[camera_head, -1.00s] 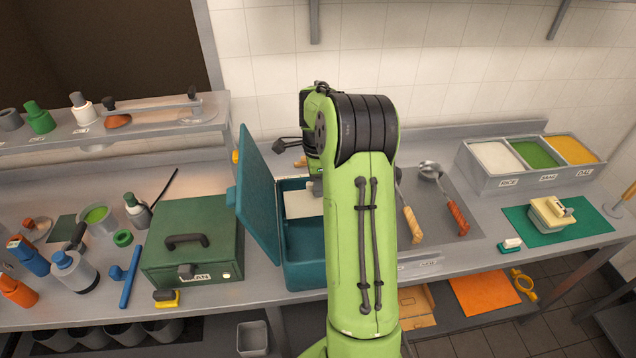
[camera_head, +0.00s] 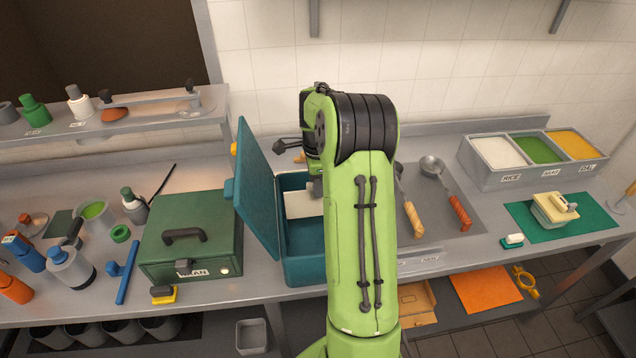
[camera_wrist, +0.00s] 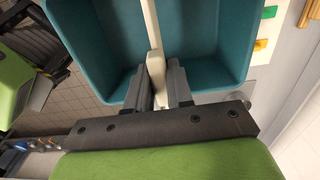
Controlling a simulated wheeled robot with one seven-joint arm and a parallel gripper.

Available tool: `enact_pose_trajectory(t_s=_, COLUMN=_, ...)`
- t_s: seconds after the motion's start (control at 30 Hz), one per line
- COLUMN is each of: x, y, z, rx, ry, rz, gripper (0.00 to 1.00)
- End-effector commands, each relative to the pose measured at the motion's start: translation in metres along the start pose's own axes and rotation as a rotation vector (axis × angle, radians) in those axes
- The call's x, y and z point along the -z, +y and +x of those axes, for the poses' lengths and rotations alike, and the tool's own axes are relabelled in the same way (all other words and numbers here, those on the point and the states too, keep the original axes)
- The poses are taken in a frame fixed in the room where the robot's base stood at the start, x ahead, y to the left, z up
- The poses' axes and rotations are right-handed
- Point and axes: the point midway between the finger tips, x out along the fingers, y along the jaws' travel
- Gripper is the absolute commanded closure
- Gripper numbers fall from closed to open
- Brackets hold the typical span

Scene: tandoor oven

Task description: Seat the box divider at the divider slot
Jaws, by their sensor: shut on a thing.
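The box divider (camera_wrist: 154,40) is a thin cream panel. In the wrist view my gripper (camera_wrist: 158,85) is shut on its near end, and the panel runs away from the jaws across the open teal box (camera_wrist: 203,82). In the head view the divider (camera_head: 302,205) shows upright inside the teal box (camera_head: 305,272), towards its back, partly hidden by my arm. The box's lid (camera_head: 257,190) stands open on the left. My gripper is mostly hidden behind my arm in the head view. I cannot make out the divider slot or whether the divider's lower edge touches it.
A green case (camera_head: 190,235) stands left of the open lid. Ladles with wooden handles (camera_head: 458,210) lie on a grey tray to the right. Farther right are a three-part bin (camera_head: 530,160) and a green mat (camera_head: 590,222) with a small container.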

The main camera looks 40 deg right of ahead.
Motion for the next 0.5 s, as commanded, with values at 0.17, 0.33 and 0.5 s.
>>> enact_pose_trajectory(t_s=0.17, x=0.000, y=0.000, z=0.006, rx=0.000, ry=0.000, rz=0.000, gripper=1.00)
enact_pose_trajectory(t_s=0.33, x=0.000, y=0.000, z=0.010, rx=0.000, ry=0.000, rz=0.000, gripper=1.00)
enact_pose_trajectory(t_s=0.5, x=0.000, y=0.000, z=0.014, rx=0.000, ry=0.000, rz=0.000, gripper=1.00)
